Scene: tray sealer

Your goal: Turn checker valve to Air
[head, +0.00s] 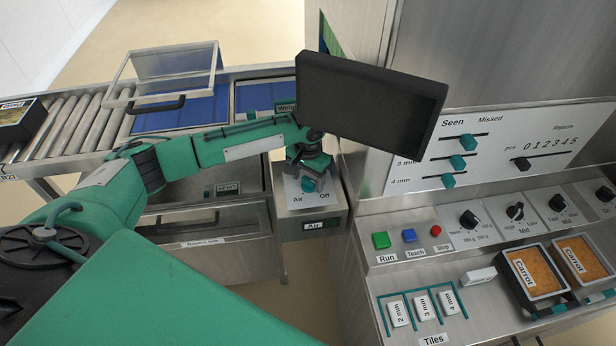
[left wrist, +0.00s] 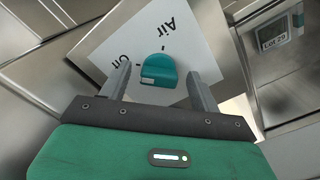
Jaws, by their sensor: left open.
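The checker valve is a teal knob (left wrist: 158,70) on a pale plate (left wrist: 196,45) marked Air and Off. In the head view the knob (head: 309,185) sits on top of a small metal box (head: 312,222) with an Air label on its front, partly hidden by my gripper. My left gripper (head: 311,168) is over the knob from above. In the left wrist view its two fingers (left wrist: 158,75) are open, one on each side of the knob, with gaps visible. I cannot tell surely which mark the knob points to. My right gripper is not in view.
A dark monitor (head: 370,105) hangs just right of and above my left gripper. A roller conveyor (head: 75,125) with blue belt runs behind my left arm. A control panel (head: 465,235) with buttons and dials, number tiles and two carrot trays (head: 533,272) are at the right.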

